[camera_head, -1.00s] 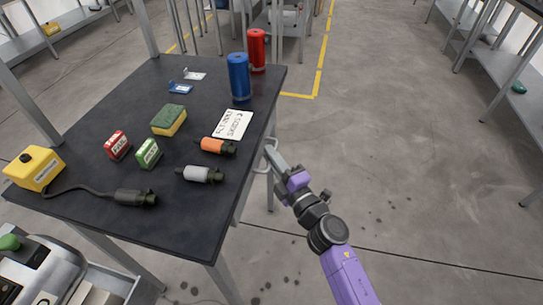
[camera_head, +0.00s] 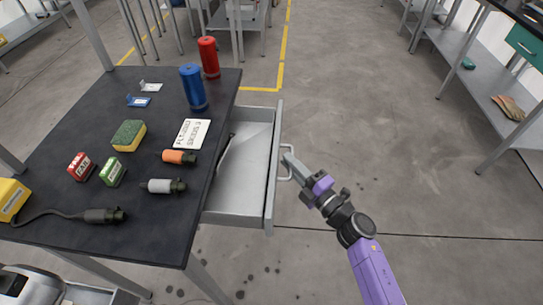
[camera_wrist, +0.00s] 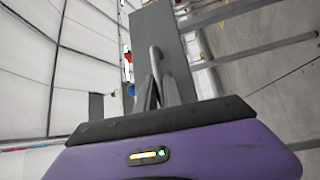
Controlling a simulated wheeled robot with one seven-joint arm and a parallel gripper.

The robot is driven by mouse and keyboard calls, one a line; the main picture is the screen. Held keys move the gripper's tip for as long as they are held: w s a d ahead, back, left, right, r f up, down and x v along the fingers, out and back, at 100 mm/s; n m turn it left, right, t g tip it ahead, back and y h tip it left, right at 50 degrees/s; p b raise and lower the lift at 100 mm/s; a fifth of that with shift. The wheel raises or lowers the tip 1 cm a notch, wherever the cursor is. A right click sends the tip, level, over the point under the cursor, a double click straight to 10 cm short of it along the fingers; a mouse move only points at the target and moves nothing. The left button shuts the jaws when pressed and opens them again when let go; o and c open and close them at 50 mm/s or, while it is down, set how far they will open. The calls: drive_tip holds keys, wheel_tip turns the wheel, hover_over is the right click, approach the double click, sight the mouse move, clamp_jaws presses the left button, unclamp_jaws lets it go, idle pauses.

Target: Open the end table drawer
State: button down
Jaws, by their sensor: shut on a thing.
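The end table (camera_head: 75,150) has a dark top and grey metal legs. Its grey drawer (camera_head: 248,165) is pulled well out from the right side, and its inside shows. A dark thin item lies inside near the table edge, too small to name. The drawer's handle (camera_head: 290,176) is a light loop on its outer face. My gripper (camera_head: 288,158) is shut on this handle. In the wrist view the fingers (camera_wrist: 158,95) close around the lower part of the handle (camera_wrist: 155,60), in front of the grey drawer face (camera_wrist: 172,45).
On the tabletop stand a blue cylinder (camera_head: 193,88), a red cylinder (camera_head: 208,57), a sponge (camera_head: 128,136), a paper sign (camera_head: 191,133) and small boxes. The floor (camera_head: 380,130) right of the drawer is clear. Shelving (camera_head: 485,90) stands far right.

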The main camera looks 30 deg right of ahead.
drive_tip(key=s+d+p, duration=0.1)
drive_tip(key=s+d, duration=0.4)
drive_tip(key=d, duration=0.2)
drive_tip(key=shift+s, duration=0.2)
drive_tip(key=shift+d+f, duration=0.1)
drive_tip(key=c, duration=1.8)
unclamp_jaws()
drive_tip(key=shift+s, duration=0.1)
drive_tip(key=s, duration=0.5)
drive_tip(key=s+d+f, duration=0.1)
drive_tip(key=s, duration=0.1)
drive_tip(key=shift+s+d, duration=0.1)
drive_tip(key=shift+s, duration=0.15)
